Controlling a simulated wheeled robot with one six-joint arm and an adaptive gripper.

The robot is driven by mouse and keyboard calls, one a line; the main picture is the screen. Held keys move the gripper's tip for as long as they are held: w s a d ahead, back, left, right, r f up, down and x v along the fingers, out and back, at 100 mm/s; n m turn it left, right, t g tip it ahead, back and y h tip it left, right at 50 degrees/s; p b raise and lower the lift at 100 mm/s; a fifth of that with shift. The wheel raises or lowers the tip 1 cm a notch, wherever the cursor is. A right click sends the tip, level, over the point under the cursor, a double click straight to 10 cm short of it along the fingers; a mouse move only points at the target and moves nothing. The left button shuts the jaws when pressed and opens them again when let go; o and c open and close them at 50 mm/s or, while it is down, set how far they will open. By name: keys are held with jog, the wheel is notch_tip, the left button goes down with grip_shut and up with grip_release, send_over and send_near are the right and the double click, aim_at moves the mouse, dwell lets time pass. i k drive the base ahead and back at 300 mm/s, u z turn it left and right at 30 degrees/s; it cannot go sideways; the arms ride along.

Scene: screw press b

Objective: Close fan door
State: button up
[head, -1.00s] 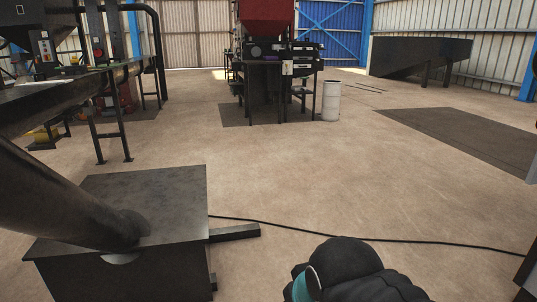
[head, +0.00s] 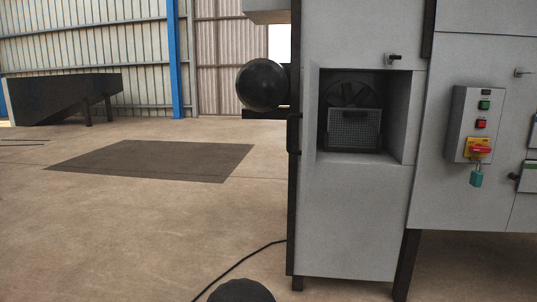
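A tall light-grey cabinet (head: 355,220) stands right of centre in the head view. A square recess in its front is open and shows a dark round fan (head: 352,92) with a mesh panel (head: 354,129) in front of its lower part. I cannot tell whether this mesh panel is the fan door. A black handle-like part (head: 293,133) is on the cabinet's dark left edge. A small black latch (head: 394,57) sits above the recess's right side. My gripper is not in view; only a dark rounded part of my arm shows at the bottom edge.
A control box (head: 477,125) with green and red buttons, a yellow-red switch and a teal padlock (head: 476,178) is right of the recess. A black ball-shaped part (head: 263,84) juts left. A cable (head: 235,268) crosses the floor. The left floor is mostly clear.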

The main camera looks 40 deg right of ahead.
aim_at(304, 125)
jog(key=z, duration=0.9)
jog(key=i, duration=0.85)
jog(key=z, duration=0.9)
jog(key=k, duration=0.95)
jog(key=u, duration=0.8)
